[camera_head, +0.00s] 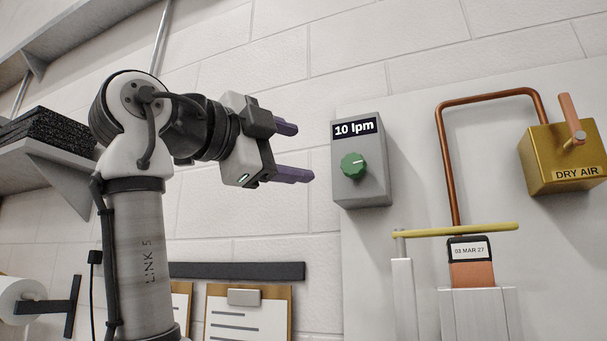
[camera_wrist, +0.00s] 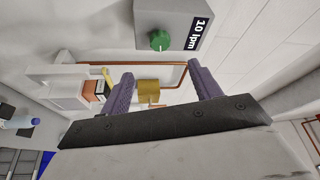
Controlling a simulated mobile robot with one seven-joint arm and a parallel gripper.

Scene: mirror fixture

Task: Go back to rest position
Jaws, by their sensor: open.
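My gripper (camera_head: 298,151) is open and empty in the head view, with its two purple fingers pointing right towards a grey control box (camera_head: 361,190). The box carries a green knob (camera_head: 353,165) and a "10 lpm" label. A gap shows between the fingertips and the box. In the wrist view my gripper (camera_wrist: 160,78) shows its two spread fingers with nothing held between them. The green knob (camera_wrist: 160,40) and the box (camera_wrist: 172,14) lie beyond the fingertips in that view.
A brass "DRY AIR" box (camera_head: 563,158) with a lever joins a copper pipe (camera_head: 447,150) at right. A yellow bar (camera_head: 455,230) lies above a dated block (camera_head: 469,250). A shelf (camera_head: 60,175) holds dark sheets at left. Clipboards (camera_head: 247,315) hang below my arm.

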